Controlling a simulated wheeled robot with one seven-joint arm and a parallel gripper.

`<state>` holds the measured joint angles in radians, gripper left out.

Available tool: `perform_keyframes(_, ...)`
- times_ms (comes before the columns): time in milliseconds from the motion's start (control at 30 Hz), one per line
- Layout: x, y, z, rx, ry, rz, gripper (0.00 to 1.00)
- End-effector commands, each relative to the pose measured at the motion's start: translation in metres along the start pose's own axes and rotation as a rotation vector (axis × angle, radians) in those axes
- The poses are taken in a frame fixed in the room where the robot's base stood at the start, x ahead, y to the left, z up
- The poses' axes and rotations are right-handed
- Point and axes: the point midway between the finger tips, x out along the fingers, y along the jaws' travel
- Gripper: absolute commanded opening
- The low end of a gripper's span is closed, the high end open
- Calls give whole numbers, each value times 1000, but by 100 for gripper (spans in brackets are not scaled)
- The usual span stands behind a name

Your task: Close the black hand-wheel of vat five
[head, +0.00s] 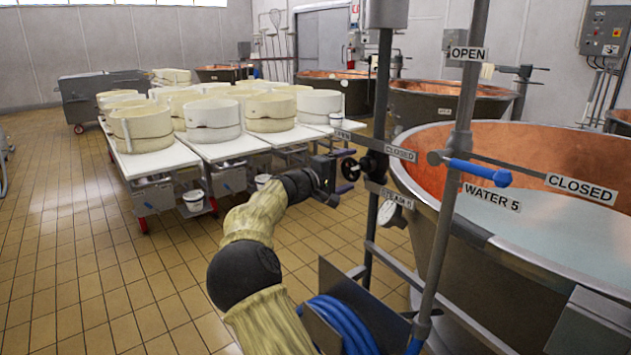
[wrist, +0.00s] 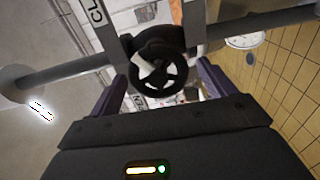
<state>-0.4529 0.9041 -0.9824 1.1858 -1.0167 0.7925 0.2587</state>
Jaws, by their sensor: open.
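The black hand-wheel (head: 349,169) sits on a pipe at the left side of vat five (head: 470,268), a big steel vat with a copper inside and pale liquid. In the head view my gripper (head: 340,176) is at the wheel, partly covering it. In the wrist view the wheel (wrist: 158,70) faces me, and the dark fingers of my open gripper (wrist: 163,88) lie on its two sides. I cannot tell whether they touch the rim. OPEN and CLOSED plates (head: 401,154) are beside the wheel; the plate's OPEN end is partly hidden.
A blue-handled lever (head: 480,172) marked WATER 5 stands on an upright pipe to the right. Pipes run close around the wheel. White tables (head: 205,150) with cheese moulds stand at the left. Tiled floor is free in front of them.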

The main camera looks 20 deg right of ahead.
Motion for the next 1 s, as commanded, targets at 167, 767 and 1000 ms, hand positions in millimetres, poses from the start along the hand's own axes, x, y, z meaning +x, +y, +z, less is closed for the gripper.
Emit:
perform_keyframes(167, -33, 1, -1, -1, 5, -1, 82)
perform_keyframes(767, -147, 1, 0, 0, 3, 0, 82)
perform_keyframes(1000, -161, -1, 0, 0, 0, -1, 82)
